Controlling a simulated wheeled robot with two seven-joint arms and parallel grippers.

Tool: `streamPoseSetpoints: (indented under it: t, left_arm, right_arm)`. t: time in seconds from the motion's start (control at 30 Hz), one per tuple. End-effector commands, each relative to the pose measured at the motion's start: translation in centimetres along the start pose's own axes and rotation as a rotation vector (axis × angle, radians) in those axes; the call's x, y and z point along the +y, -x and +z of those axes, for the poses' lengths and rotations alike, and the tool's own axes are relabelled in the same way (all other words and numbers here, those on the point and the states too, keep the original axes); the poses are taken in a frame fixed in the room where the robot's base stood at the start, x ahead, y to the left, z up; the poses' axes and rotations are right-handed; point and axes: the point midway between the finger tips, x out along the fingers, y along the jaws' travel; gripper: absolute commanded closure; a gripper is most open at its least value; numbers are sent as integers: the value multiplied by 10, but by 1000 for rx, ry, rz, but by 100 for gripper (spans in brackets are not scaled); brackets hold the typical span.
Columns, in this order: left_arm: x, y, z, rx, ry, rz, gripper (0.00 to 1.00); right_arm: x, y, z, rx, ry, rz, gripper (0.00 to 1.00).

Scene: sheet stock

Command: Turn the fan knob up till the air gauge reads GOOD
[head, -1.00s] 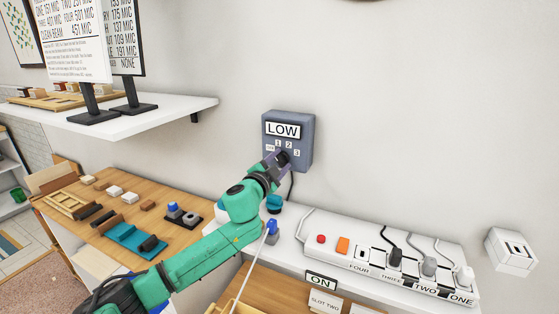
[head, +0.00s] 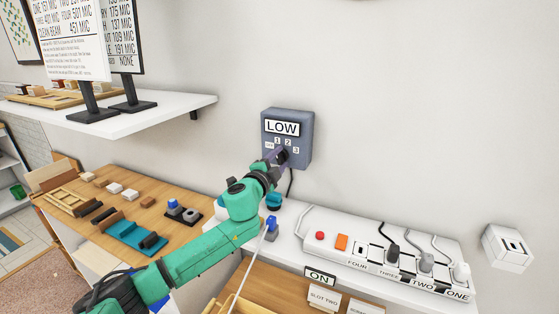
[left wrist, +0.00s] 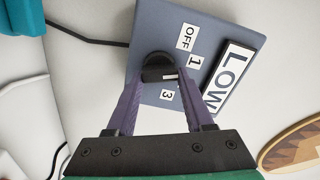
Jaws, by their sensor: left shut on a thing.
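The grey-blue fan box (head: 305,135) is on the wall, with a gauge plate (head: 282,129) that reads LOW. Below the plate are small labels; OFF, 1 and 3 show in the left wrist view. The black round fan knob (left wrist: 156,66) has a white mark that points between the 1 and 3 labels. My left gripper (head: 281,156) is at the box, and its purple fingers (left wrist: 160,82) are shut on the knob, one on each side. The 2 label is hidden by a finger in the left wrist view. My right gripper is out of view.
A power strip (head: 375,262) with several plugs lies on the white ledge to the right. A wooden bench (head: 150,215) with small blocks is at left. A white shelf (head: 170,113) holds sign stands. A black cord hangs below the box.

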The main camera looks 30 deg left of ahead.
Motion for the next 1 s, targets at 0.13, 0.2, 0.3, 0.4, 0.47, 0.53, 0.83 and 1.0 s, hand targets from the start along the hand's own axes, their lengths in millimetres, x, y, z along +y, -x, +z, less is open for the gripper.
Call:
streamPoseSetpoints:
  t: [0.13,0.2,0.3,0.4,0.47,0.53,0.83,1.0]
  left_arm:
    - [0,0,0,-1,1,1,18]
    - [0,0,0,0,1,1,18]
    - [0,0,0,0,1,1,18]
    - [0,0,0,0,1,0,18]
    - [1,1,0,0,1,1,18]
    - [1,6,1,-1,0,0,18]
    - [8,65,2,1,-5,5,18]
    - [7,98,3,-3,0,6,18]
  right_arm:
    - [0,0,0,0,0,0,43]
    - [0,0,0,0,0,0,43]
    - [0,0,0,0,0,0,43]
    - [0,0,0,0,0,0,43]
    - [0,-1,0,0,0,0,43]
    - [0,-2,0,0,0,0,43]
    - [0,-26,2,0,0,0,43]
    - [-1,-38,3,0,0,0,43]
